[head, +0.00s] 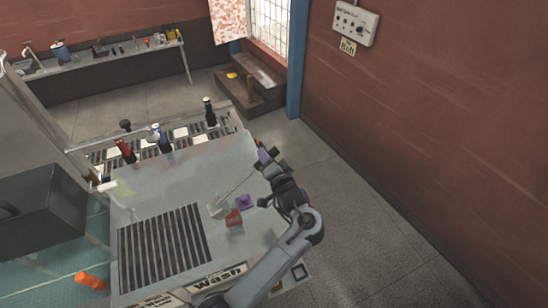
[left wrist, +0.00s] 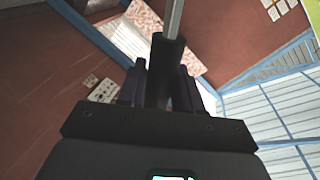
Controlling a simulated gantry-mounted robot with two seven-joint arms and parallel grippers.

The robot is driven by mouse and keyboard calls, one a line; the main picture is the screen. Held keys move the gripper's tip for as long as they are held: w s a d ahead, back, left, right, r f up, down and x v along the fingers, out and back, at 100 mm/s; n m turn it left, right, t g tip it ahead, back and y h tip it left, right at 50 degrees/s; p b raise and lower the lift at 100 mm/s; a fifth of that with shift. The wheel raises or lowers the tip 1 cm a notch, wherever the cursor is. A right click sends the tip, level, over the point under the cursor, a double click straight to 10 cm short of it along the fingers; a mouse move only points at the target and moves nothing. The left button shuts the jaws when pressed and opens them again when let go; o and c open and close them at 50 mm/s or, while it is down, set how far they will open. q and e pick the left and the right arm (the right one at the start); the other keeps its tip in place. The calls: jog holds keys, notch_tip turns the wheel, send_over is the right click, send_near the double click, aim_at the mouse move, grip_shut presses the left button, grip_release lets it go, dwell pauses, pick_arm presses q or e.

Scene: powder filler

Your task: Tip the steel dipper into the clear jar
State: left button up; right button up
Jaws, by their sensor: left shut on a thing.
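My left gripper (head: 268,164) is shut on the handle of the steel dipper, above the right side of the steel counter. The dipper's thin rod (head: 236,188) slants down and left to a pale cup (head: 216,209). In the left wrist view, the dark handle (left wrist: 166,72) stands between the fingers (left wrist: 165,95), with the steel rod (left wrist: 175,18) running out of the top of the frame. The cup is close beside a small red thing (head: 233,217) with a pale, see-through part under it, perhaps the clear jar. I cannot tell the cup's contents. My right gripper is not in view.
A purple block-like thing (head: 244,201) stands right of the red one. A dark slotted grate (head: 165,247) fills the counter's front left. Several bottles (head: 126,151) stand along the back rack. An orange cylinder (head: 92,281) lies at lower left. The counter's middle (head: 180,185) is clear.

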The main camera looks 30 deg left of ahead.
pick_arm(q)
jog(key=s+a+r+n, duration=0.1)
jog(key=s+a+r, duration=0.1)
jog(key=s, duration=0.1)
jog(key=s+a+r+n+t, duration=0.1)
jog(key=r, duration=0.1)
jog(key=shift+s+n+b, duration=0.2)
jog(key=shift+n+b, duration=0.1)
jog(key=shift+b, duration=0.1)
jog(key=s+a+r+n+t+b, duration=0.1)
jog(key=s+a+r+n+b, duration=0.1)
jog(key=s+a+n+b, duration=0.2)
jog(key=s+a+r+n+b, duration=0.1)
jog(key=s+a+n+b, duration=0.3)
jog(key=s, duration=0.6)
jog(key=shift+s+a+r+t+b, duration=0.15)
jog(key=shift+a+r+t+b, duration=0.25)
jog(key=shift+a+b, duration=0.6)
